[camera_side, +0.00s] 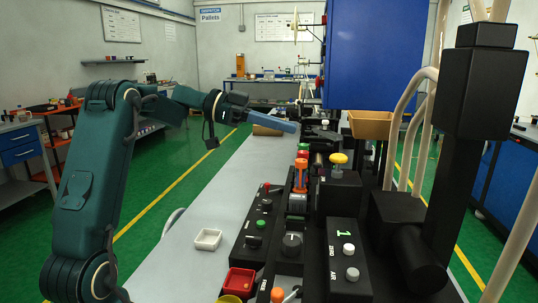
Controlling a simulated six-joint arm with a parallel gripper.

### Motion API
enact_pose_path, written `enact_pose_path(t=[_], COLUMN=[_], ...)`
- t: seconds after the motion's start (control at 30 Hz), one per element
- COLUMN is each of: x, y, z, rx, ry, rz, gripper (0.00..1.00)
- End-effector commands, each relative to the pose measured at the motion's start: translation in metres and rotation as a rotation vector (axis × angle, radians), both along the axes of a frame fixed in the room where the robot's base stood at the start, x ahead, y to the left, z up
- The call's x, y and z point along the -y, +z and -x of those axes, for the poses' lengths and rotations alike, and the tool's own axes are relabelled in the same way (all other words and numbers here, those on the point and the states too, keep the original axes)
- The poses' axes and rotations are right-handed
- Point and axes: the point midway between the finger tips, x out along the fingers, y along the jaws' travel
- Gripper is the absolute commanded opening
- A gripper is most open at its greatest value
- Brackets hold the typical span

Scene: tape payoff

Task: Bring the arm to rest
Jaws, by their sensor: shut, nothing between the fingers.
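My gripper (285,125) is at the end of the dark teal arm, which reaches in from the left with its elbow raised. The blue fingers are shut with nothing between them. They point right and slightly down, over the far part of the grey bench (205,175). They look clear of the bench top and of the machine's controls, though the exact gap behind them is hard to tell.
Black control boxes with buttons (349,250) line the bench's right side. A blue panel (375,55) and a black post (455,150) rise at right. A tan box (370,125) sits behind.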

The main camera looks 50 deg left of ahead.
Motion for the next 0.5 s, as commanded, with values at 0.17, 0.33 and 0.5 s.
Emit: enact_pose_path(t=[0.17, 0.33, 0.5], x=[0.062, 0.143, 0.189], y=[0.032, 0.028, -0.003], z=[0.011, 0.055, 0.113], rx=[0.060, -0.056, -0.289], ry=[-0.132, -0.264, -0.261], rz=[-0.085, -0.214, -0.332], gripper=[0.00, 0.00, 0.00])
